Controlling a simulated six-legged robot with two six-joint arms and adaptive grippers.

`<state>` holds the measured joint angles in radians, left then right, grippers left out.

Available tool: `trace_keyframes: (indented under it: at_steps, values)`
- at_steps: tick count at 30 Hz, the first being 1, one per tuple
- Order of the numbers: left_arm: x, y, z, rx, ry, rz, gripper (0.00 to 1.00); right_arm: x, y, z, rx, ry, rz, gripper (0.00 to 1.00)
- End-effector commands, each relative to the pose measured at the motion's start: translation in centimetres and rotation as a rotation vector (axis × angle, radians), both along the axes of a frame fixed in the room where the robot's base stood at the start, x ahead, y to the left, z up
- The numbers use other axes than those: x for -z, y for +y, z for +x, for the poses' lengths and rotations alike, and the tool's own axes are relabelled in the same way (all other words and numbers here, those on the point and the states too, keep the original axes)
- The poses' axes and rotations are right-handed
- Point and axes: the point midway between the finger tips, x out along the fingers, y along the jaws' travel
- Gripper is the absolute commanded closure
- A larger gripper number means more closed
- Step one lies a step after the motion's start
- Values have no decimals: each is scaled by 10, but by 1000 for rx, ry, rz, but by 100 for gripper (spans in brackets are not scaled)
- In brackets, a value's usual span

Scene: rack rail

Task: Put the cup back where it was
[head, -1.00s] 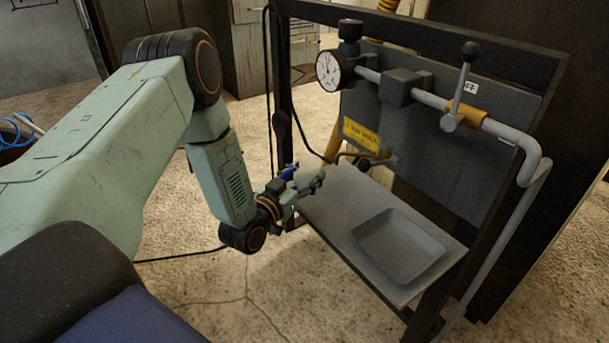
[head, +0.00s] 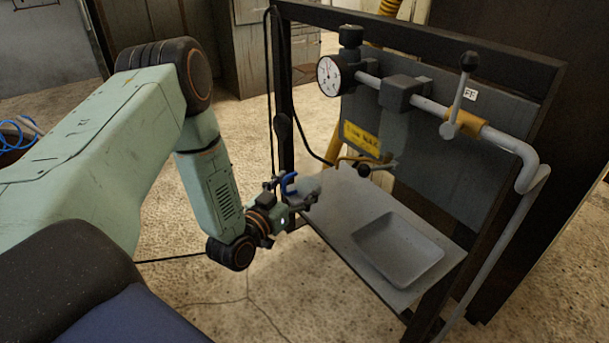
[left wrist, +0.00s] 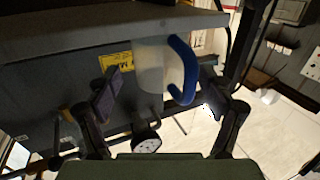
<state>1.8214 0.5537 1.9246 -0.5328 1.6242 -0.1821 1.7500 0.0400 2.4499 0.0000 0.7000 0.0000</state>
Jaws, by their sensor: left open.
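The cup shows in the left wrist view as a pale, see-through body (left wrist: 151,68) with a blue handle (left wrist: 183,66) on its right side. That view is upside down, and the cup appears to stand upright at the shelf's edge. In the head view its blue handle (head: 288,184) shows just behind my left gripper (head: 310,197); the body is hard to make out there. In the left wrist view my left gripper (left wrist: 160,92) is open, its fingers apart on either side of the cup. Whether a finger touches it, I cannot tell. My right gripper is not in view.
A grey shelf (head: 338,203) on a dark frame holds a shallow grey tray (head: 399,277). Above are a panel, a gauge (head: 328,76), a pipe with a lever (head: 461,92), a yellow label (head: 361,138) and a small tap (head: 363,170). Open floor lies left of the shelf.

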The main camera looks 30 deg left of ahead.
Motion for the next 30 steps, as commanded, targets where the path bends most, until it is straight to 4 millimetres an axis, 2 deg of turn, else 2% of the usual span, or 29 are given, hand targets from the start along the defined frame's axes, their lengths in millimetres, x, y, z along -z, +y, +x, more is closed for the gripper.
trace_keyframes:
  at_steps: [1,6,12,18,30]
  values:
    - [-1,1,-13,-3,7,-2,19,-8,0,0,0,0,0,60]
    - [-1,1,-47,-3,6,-2,19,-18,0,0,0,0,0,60]
    - [0,0,-75,-1,4,0,19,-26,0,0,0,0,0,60]
    - [0,0,-83,0,1,1,19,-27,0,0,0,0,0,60]
    - [0,0,-83,0,1,1,19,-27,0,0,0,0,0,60]
